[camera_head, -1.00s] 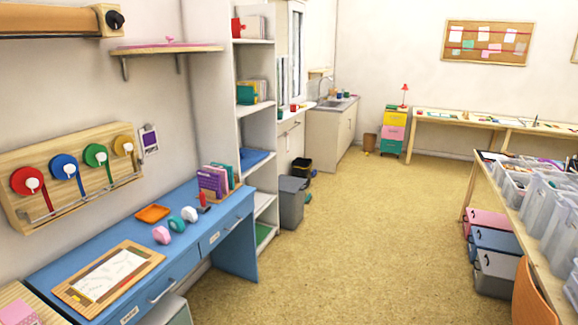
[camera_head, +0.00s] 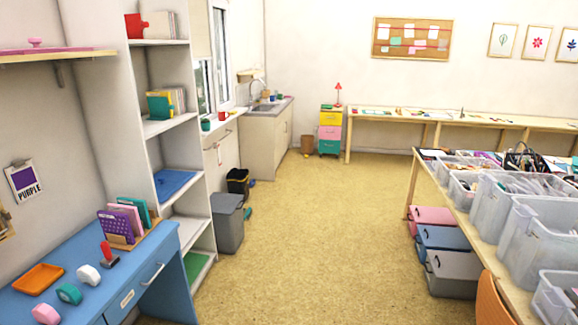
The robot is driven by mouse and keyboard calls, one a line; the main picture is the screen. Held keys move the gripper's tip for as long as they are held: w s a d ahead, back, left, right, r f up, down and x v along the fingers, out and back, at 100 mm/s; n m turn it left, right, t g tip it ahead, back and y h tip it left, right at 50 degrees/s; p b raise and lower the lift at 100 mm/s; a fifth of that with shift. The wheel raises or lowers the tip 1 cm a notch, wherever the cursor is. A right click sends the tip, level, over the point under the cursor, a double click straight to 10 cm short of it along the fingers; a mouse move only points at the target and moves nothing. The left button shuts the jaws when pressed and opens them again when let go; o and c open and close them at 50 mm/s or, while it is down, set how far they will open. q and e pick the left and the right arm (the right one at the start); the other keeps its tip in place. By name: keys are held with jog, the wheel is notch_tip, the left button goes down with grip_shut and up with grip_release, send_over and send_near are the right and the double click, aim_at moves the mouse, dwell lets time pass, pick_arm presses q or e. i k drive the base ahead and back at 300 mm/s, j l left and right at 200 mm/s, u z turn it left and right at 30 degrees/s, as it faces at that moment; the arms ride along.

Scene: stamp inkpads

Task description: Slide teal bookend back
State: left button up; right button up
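The teal bookend (camera_head: 158,107) stands on a middle shelf of the tall white shelf unit (camera_head: 118,100) at the left in the head view. It is at the left, front end of a row of upright books (camera_head: 176,98), some yellow and some grey. Whether it touches the books cannot be told at this size. Neither of my grippers shows in the view.
A blue desk (camera_head: 90,280) with an orange tray (camera_head: 38,279) and tape rolls stands in front of the shelf unit. A grey bin (camera_head: 228,222) stands beside the shelf's foot. A table with clear bins (camera_head: 518,222) is at the right. The floor (camera_head: 310,235) between is clear.

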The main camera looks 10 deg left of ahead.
aim_at(159, 107)
jog(key=i+u, duration=0.3)
jog(key=i, duration=0.25)
jog(key=i+l+u, duration=0.15)
jog(key=i+u, duration=0.15)
jog(key=i, duration=0.25)
jog(key=i+l+u, duration=0.3)
jog(key=i, duration=0.25)
